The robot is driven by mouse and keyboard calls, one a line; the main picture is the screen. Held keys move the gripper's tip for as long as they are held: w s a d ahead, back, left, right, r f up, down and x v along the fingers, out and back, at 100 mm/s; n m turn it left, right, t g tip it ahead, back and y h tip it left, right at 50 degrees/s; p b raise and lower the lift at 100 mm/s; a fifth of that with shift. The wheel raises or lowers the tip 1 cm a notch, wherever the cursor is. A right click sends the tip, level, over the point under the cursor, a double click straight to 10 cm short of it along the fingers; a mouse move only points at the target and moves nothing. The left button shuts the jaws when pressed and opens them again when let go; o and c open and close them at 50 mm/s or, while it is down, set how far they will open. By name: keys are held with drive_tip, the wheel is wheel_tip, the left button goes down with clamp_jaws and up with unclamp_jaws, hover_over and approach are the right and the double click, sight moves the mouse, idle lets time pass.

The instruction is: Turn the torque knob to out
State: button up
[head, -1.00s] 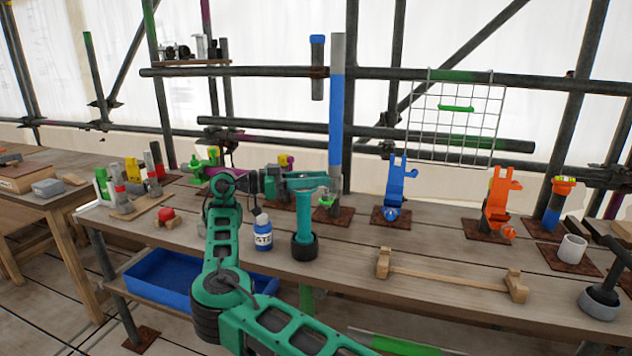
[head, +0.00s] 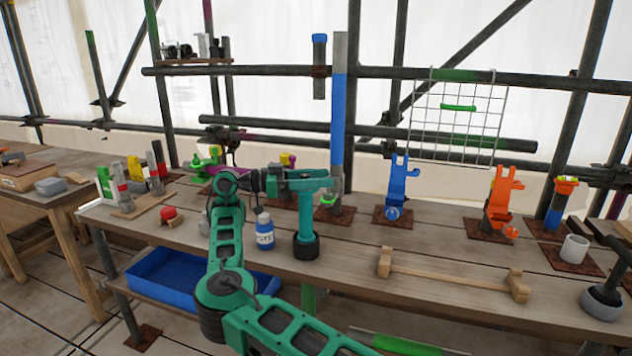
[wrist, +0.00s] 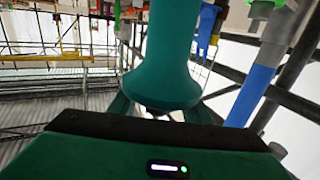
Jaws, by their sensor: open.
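A teal drill-like tool (head: 304,222) stands upright on its round black base on the bench. My gripper (head: 270,184) is at the upper left of this tool, close to its head. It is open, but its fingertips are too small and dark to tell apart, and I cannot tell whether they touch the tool. In the wrist view, which is upside down, a teal column with a flared end (wrist: 165,75) stands close in front of the camera. A torque knob and its markings cannot be clearly made out.
A blue-labelled bottle (head: 265,234) stands close left of the tool. A blue fixture (head: 397,185) and an orange fixture (head: 502,198) stand behind to the right. A wooden rack (head: 450,278) lies at the front right. A grey-and-blue pole (head: 338,130) rises behind.

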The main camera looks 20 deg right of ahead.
drive_tip(key=shift+a, duration=0.1)
drive_tip(key=w+a, duration=0.2)
drive_tip(key=a, duration=0.8)
drive_tip(key=shift+a, duration=0.3)
